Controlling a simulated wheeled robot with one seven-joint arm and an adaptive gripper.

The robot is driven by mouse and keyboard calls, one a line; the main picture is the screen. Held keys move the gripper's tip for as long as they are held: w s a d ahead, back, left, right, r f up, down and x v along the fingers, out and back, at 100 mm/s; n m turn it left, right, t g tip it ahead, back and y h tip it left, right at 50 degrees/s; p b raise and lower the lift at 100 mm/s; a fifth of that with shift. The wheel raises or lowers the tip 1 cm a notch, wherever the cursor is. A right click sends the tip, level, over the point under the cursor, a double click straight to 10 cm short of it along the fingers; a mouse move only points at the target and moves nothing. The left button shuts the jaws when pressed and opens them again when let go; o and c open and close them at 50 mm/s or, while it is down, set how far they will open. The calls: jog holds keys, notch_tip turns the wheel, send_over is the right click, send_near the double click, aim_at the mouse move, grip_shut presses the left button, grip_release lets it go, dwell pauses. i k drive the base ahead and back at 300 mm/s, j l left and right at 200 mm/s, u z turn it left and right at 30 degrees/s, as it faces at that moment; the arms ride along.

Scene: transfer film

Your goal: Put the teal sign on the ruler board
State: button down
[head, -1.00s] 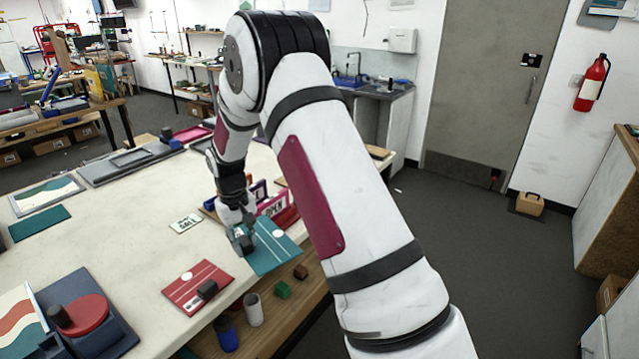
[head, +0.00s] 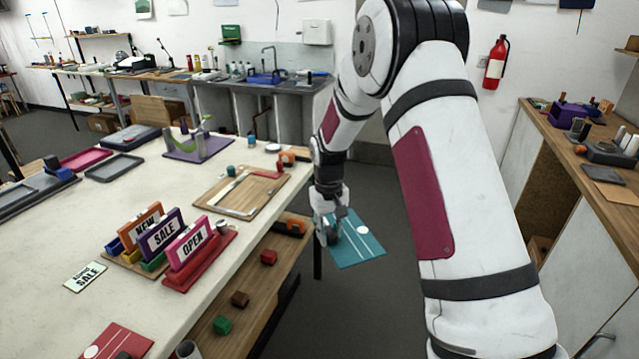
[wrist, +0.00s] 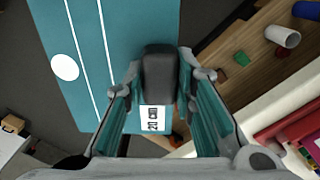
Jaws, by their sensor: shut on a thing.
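The teal sign (head: 360,248) is a flat panel with white lines, a white dot and a dark block handle. My gripper (head: 330,228) is shut on this handle, holding the sign in the air beyond the table's right edge. In the wrist view the teal sign (wrist: 95,45) stretches away to the upper left from my gripper (wrist: 162,78), and a small white printed label shows near the handle. The ruler board (head: 262,189), a wooden board with pale metal strips, lies on the table, left of and behind my gripper. Part of the sign is hidden behind the gripper.
Upright orange, purple and pink signs stand in a rack (head: 200,265) nearer on the table. A small orange and black tool (head: 288,158) and a red piece lie by the board's far corner. A lower wooden shelf (head: 255,290) holds small blocks. A purple stand (head: 198,147) is behind.

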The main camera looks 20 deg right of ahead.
aim_at(248, 194)
jog(key=i+l+z, duration=0.2)
jog(key=z, duration=0.15)
jog(key=i+l+z, duration=0.1)
jog(key=z, duration=0.3)
jog(key=i+z, duration=0.35)
jog(key=i, duration=1.6)
jog(key=i+u, duration=0.1)
jog(key=u, duration=0.4)
jog(key=i+u, duration=0.1)
jog(key=u, duration=0.4)
jog(key=i+l+u, duration=0.1)
jog(key=u, duration=0.4)
